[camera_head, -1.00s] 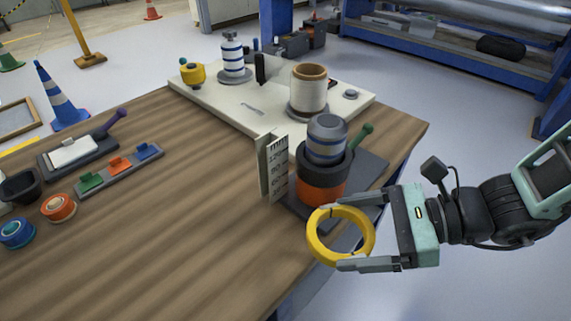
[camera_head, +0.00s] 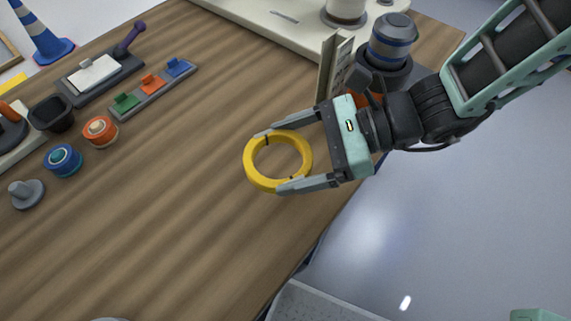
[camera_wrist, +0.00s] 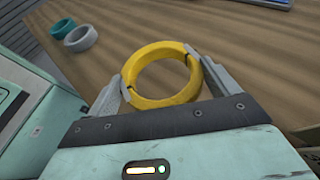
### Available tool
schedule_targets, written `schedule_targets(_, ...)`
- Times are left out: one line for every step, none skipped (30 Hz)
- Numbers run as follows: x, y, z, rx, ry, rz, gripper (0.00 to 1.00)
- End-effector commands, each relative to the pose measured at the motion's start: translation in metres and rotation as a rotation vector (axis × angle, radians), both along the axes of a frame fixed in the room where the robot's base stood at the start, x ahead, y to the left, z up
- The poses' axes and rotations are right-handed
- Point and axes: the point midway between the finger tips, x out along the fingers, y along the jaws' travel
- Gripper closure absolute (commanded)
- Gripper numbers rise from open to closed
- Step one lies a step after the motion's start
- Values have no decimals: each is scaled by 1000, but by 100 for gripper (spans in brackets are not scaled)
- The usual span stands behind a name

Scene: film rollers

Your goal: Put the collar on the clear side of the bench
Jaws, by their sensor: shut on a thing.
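The collar is a yellow ring (camera_head: 250,173) with small dark marks. My gripper (camera_head: 281,160) is shut on it, one finger on each side of the ring. The ring is over the bare wood of the bench (camera_head: 190,235), near its right edge. I cannot tell exactly how high it is above the wood. In the wrist view the yellow ring (camera_wrist: 133,82) sits between the two fingers, with bench wood showing through it.
Several small items stand at the left, including a blue roller (camera_head: 62,161), an orange one (camera_head: 100,132) and a tray of coloured clips (camera_head: 150,88). A scale plate (camera_head: 333,67) and striped cylinder (camera_head: 391,40) stand behind my gripper. The bench middle and front are clear.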

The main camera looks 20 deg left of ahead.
Motion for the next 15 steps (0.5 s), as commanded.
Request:
schedule_targets(0,0,-8,-2,3,0,37)
schedule_targets(-1,0,-11,-1,1,1,37)
schedule_targets(-1,0,-14,1,1,2,37)
schedule_targets(-1,0,-16,1,2,2,37)
schedule_targets(-1,0,-18,1,2,2,37)
schedule_targets(-1,0,-23,1,1,2,37)
schedule_targets(0,0,-27,0,2,1,37)
schedule_targets(0,0,-32,-1,2,0,37)
schedule_targets(-1,0,-39,-2,2,1,37)
schedule_targets(-1,0,-43,-1,2,1,37)
schedule_targets(-1,0,-48,-1,3,2,37)
schedule_targets(-1,0,-52,0,2,1,37)
schedule_targets(-1,0,-54,1,1,1,37)
schedule_targets(0,0,-56,0,2,1,37)
schedule_targets(0,0,-58,1,0,0,37)
